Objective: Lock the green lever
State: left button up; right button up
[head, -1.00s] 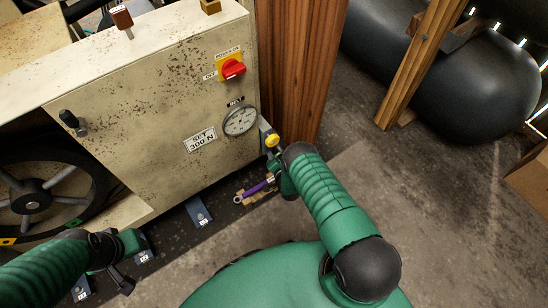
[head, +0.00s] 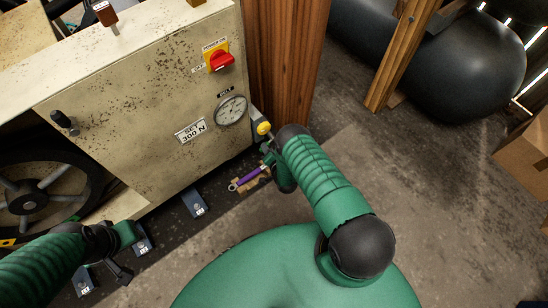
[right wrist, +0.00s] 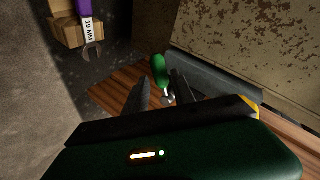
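The green lever (right wrist: 159,70) shows in the right wrist view, its rounded handle just beyond and between the fingertips of my right gripper (right wrist: 160,79). That gripper is open, with a dark finger on each side and a gap around the lever; I cannot see contact. In the head view my right gripper (head: 272,155) is at the lower right corner of the compressor panel (head: 140,110), below a yellow knob (head: 263,128), and my arm largely hides it. My left gripper (head: 117,262) is low at the left, in front of the panel; its finger gap is unclear.
The panel carries a red switch (head: 221,61) and a gauge (head: 231,111). A wooden post (head: 285,60) stands right of the panel. Open floor lies to the right.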

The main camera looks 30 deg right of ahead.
jog(key=p+v, duration=0.4)
jog(key=v, duration=0.8)
jog(key=shift+s+r, duration=0.15)
jog(key=shift+s, duration=0.2)
jog(key=shift+a, duration=0.1)
